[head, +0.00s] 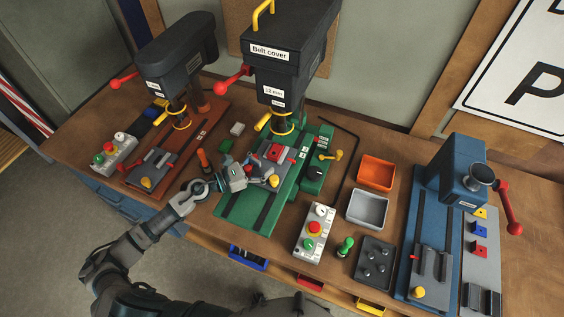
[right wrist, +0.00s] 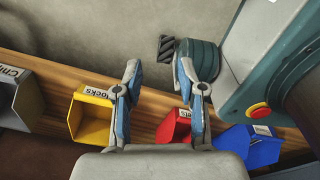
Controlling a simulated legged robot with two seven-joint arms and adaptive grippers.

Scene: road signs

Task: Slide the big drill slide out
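The big drill (head: 287,55) stands at the back centre, a dark machine with a "Belt cover" label and a green base (head: 242,208). Its slide (head: 266,166), a grey vise-like block with a red part and a yellow knob (head: 274,181), lies on the green base below the drill head. My left gripper (head: 238,176) is at the left side of this slide, close to or touching it; its fingers are too small to tell open from shut. My right gripper (right wrist: 160,95) shows in the right wrist view with its fingers apart and nothing between them.
A smaller drill (head: 177,58) stands left and a blue press (head: 456,170) right. A control box (head: 315,233), an orange tray (head: 376,173) and a grey tray (head: 367,208) sit right of the green base. Yellow (right wrist: 92,118), red (right wrist: 174,127) and blue (right wrist: 250,146) bins hang along the bench edge.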

